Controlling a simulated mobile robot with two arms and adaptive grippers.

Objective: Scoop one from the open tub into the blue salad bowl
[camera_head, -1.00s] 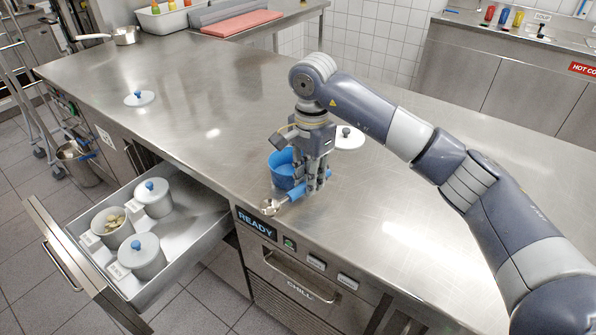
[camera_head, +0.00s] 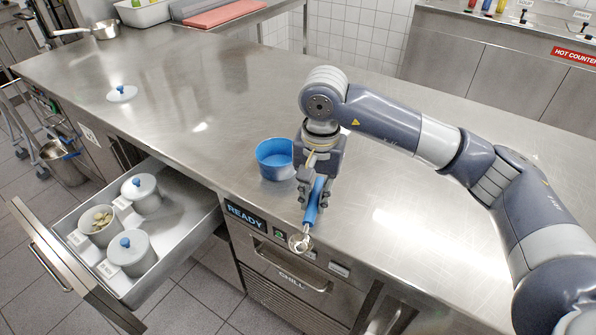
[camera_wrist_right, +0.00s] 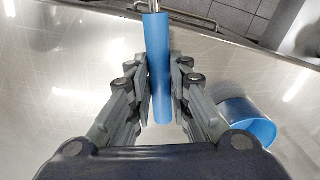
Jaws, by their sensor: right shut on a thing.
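My right gripper (camera_head: 314,190) is shut on the blue handle of a scoop (camera_head: 313,207), held above the counter's front edge; its metal end (camera_head: 300,242) hangs past that edge. The wrist view shows the handle (camera_wrist_right: 158,75) between both fingers. The blue salad bowl (camera_head: 268,163) stands on the counter just left of the gripper, apart from it; in the wrist view the bowl (camera_wrist_right: 248,120) is at the right. The open tub (camera_head: 97,238) sits in the pulled-out drawer with pale pieces (camera_head: 97,219) inside. My left gripper is out of view.
Two lidded tubs with blue knobs, the rear one (camera_head: 146,203) and the front one (camera_head: 137,261), flank the open tub in the drawer (camera_head: 178,237). A loose lid (camera_head: 122,94) lies on the counter. A pan (camera_head: 105,29) stands far left. The middle counter is clear.

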